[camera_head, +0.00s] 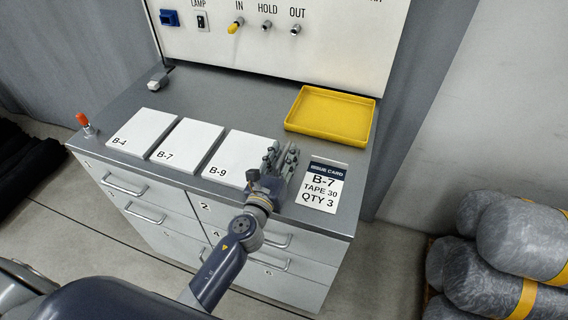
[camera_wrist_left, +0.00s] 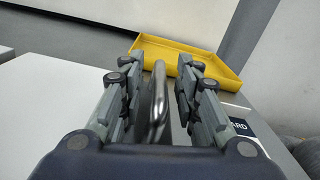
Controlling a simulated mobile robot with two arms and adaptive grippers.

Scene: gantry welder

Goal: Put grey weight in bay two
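My left gripper (camera_head: 278,160) is over the grey cabinet top, between the white B-9 pad (camera_head: 238,157) and the issue card (camera_head: 322,184). In the left wrist view its two fingers (camera_wrist_left: 160,75) stand apart. A shiny grey metal piece (camera_wrist_left: 158,100), shaped like a narrow loop, shows between them. A gap shows on its right side, and I cannot tell whether the fingers grip it or whether it is the grey weight. No other grey weight is plain to see. A drawer front marked 2 (camera_head: 204,208) is below the cabinet top's front edge. My right gripper is not in view.
A yellow tray (camera_head: 330,113) lies behind my left gripper and looks empty. White pads B-4 (camera_head: 140,131) and B-7 (camera_head: 186,143) lie left of B-9. A red-topped piece (camera_head: 86,124) is at the left edge. A panel (camera_head: 270,50) stands behind; grey rolls (camera_head: 522,240) lie at right.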

